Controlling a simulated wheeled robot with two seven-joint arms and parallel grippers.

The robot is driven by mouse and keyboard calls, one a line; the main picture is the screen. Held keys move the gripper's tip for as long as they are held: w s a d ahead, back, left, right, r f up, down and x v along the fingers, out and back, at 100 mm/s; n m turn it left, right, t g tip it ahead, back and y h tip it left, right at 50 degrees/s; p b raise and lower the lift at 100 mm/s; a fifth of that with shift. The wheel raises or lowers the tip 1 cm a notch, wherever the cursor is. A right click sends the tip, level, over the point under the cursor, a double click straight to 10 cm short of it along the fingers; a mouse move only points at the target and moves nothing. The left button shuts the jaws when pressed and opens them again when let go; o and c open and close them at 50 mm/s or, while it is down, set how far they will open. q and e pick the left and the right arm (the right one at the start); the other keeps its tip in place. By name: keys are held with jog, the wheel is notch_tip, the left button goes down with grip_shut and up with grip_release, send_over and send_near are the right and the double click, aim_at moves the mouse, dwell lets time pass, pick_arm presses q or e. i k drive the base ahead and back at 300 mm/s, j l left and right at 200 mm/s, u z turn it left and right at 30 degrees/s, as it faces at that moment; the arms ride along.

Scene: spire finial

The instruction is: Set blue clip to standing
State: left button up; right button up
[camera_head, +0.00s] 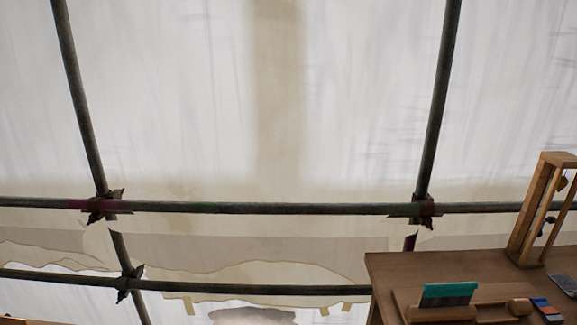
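No gripper of mine shows in the head view. A small blue item (542,302) with an orange-red and pale part lies low on the wooden bench (410,268) at the bottom right. It may be the blue clip, but it is too small to tell. A teal block or cloth (448,294) sits in or on a wooden holder on the same bench, to the left of the blue item. The lower part of the bench is cut off by the picture's edge.
A small rounded wooden piece (519,307) lies between the teal and blue items. A wooden frame (532,215) with dark fittings stands at the bench's right. A grey flat piece (564,284) lies beside it. Scaffold poles (240,207) cross before pale sheeting (340,90).

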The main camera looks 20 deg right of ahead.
aim_at(541, 302)
jog(key=i+z, duration=0.2)
jog(key=z, duration=0.25)
jog(key=i+j+z, duration=0.2)
jog(key=z, duration=0.3)
jog(key=i+j+z, duration=0.15)
jog(key=z, duration=0.3)
jog(key=i+j+z, duration=0.1)
jog(key=j+z, duration=0.15)
jog(key=z, duration=0.25)
jog(key=i+j+z, duration=0.1)
jog(key=j+z, duration=0.2)
jog(key=z, duration=0.15)
jog(key=j+z, duration=0.25)
jog(key=z, duration=0.2)
jog(key=i+j+z, duration=0.45)
jog(key=j, duration=0.15)
jog(key=j+z, duration=0.25)
jog(key=i+j+z, duration=0.2)
jog(key=j, duration=0.2)
jog(key=k, duration=0.1)
